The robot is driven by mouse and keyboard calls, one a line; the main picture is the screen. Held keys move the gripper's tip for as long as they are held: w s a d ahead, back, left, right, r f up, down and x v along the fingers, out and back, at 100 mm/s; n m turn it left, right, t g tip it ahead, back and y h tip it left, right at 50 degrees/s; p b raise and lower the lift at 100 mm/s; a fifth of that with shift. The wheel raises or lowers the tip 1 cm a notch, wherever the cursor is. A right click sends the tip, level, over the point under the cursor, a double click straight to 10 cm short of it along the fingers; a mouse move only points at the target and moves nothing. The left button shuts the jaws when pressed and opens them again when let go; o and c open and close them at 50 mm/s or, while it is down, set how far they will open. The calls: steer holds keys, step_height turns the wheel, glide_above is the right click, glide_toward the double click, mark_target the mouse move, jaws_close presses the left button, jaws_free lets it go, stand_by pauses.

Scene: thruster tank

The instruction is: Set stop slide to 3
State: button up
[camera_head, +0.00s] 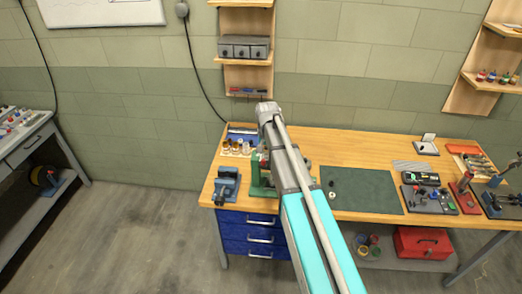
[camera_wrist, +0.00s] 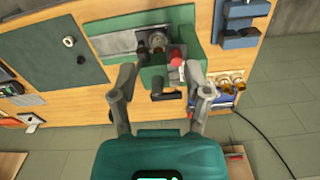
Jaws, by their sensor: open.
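A green bench device (camera_wrist: 155,76) with a grey rail (camera_wrist: 112,43) sits on the wooden bench in the wrist view. It carries a red knob (camera_wrist: 176,57), a dark round part (camera_wrist: 157,42) and a black bar (camera_wrist: 166,95) on the side nearest me. I cannot tell which part is the stop slide, and no scale numbers are readable. In the head view the green device (camera_head: 257,182) is partly hidden behind my arm. My gripper (camera_wrist: 161,74) is open in the wrist view, its two fingers apart on either side of the device's near face, with nothing between them that I can see held.
A blue vise (camera_head: 226,185) stands left of the device, with small brass parts (camera_head: 236,147) behind it. A dark green mat (camera_head: 360,190) lies to the right, with a small round part (camera_head: 332,194) on its edge. Further right are a multimeter (camera_head: 421,178) and tools.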

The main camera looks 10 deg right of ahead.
step_height(320, 180, up, 4)
steer(key=r+m+p, duration=0.1)
steer(key=p, duration=0.2)
glide_above(263, 159)
steer(key=shift+f, duration=0.3)
steer(key=shift+f, duration=0.1)
step_height(263, 159, down, 14)
steer(key=b, duration=1.3)
steer(key=shift+r+b, duration=0.2)
steer(key=shift+b, duration=0.15)
jaws_close()
